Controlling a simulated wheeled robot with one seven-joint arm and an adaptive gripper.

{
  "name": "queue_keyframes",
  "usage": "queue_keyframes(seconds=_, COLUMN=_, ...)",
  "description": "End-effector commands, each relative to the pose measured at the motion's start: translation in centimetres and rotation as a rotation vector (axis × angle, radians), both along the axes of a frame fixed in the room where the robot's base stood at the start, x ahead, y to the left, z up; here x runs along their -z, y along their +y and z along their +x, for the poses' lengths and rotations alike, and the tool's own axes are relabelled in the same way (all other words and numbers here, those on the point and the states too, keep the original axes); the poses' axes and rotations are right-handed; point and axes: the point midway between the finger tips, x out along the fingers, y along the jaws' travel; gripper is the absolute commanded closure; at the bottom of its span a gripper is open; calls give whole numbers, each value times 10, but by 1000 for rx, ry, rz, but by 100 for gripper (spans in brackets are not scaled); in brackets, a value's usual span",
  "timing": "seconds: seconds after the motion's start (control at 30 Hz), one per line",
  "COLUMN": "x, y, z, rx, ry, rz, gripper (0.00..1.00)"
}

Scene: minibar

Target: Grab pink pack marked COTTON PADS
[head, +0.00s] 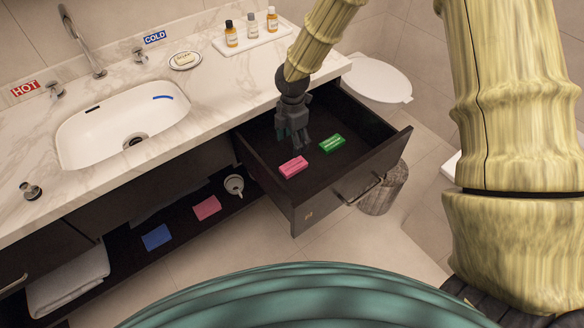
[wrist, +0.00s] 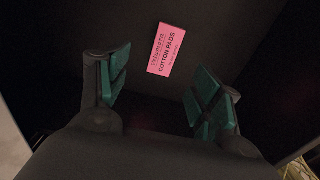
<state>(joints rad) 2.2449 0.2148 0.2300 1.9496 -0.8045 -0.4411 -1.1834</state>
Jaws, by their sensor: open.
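The pink pack marked COTTON PADS (wrist: 166,50) lies on the dark floor of the open drawer (head: 362,150). It also shows in the head view (head: 293,167), left of a green pack (head: 332,143). My gripper (wrist: 158,92) is open and empty, with green pads on its fingers. In the head view my gripper (head: 294,142) hangs over the drawer, just behind the pink pack and apart from it. In the wrist view the pack shows beyond the fingertips, between the two fingers.
The drawer front with its handle (head: 368,190) and the side walls surround the packs. The marble counter (head: 215,90) overhangs the drawer's back. A lower shelf holds a pink item (head: 207,207), a blue item (head: 156,237) and a cup (head: 234,185). A bin (head: 383,190) stands right.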

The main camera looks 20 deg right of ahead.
Motion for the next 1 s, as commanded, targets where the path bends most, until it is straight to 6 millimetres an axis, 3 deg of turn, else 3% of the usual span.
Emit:
queue_keyframes(seconds=0.3, x=39, y=0, z=-1, rx=0, ry=2, rz=-1, gripper=35)
queue_keyframes(seconds=0.67, x=59, y=1, z=-3, rx=-4, ry=2, rz=-2, gripper=35)
queue_keyframes(seconds=1.0, x=97, y=0, z=-8, rx=-3, ry=2, rz=-2, gripper=35)
